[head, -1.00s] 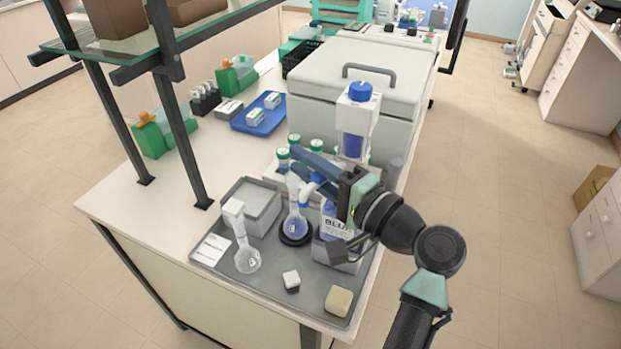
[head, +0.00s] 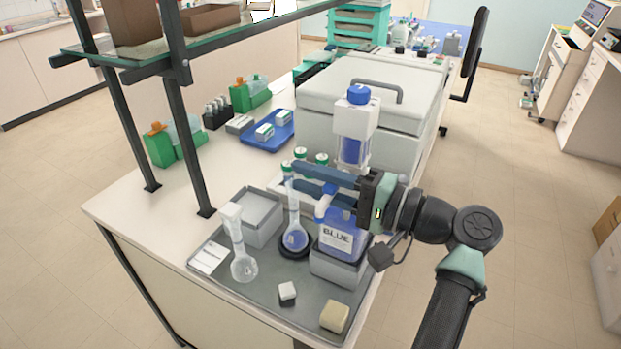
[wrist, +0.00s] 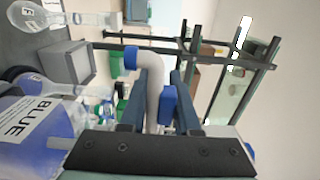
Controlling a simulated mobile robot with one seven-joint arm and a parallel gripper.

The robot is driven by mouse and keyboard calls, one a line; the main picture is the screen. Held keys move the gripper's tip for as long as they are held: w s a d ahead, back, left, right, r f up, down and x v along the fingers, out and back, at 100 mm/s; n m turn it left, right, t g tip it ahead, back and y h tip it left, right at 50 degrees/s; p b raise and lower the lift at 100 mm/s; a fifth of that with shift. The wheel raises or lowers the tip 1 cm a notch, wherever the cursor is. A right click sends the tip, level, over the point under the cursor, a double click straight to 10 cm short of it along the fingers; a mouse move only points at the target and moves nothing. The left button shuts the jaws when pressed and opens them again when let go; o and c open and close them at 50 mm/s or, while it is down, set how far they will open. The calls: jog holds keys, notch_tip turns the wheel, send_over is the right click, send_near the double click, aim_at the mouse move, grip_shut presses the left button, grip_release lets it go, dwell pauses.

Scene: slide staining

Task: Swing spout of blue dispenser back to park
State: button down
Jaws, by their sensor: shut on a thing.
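The blue dispenser's bottle (head: 340,240), labelled BLUE, stands in a grey holder, with a blue-capped cylinder (head: 352,150) above it. Its spout (head: 322,208) is a white curved tube with a blue tip; the tip is to the right of the flask neck. My gripper (head: 297,178) reaches in from the right, above the bottle. In the wrist view the spout (wrist: 152,78) passes between the two dark blue fingers of my gripper (wrist: 160,80), which are shut on it. The fingers and gripper body hide part of the spout in the head view.
A flask with blue liquid (head: 295,239) stands on a black ring left of the bottle. A large grey box (head: 400,125) stands behind.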

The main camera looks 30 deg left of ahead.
jog(key=shift+r, duration=0.1)
jog(key=c, duration=0.7)
grip_release()
jog(key=shift+o, duration=0.2)
jog(key=d+b, duration=0.2)
jog(key=d, duration=1.1)
jog(key=shift+w, duration=0.35)
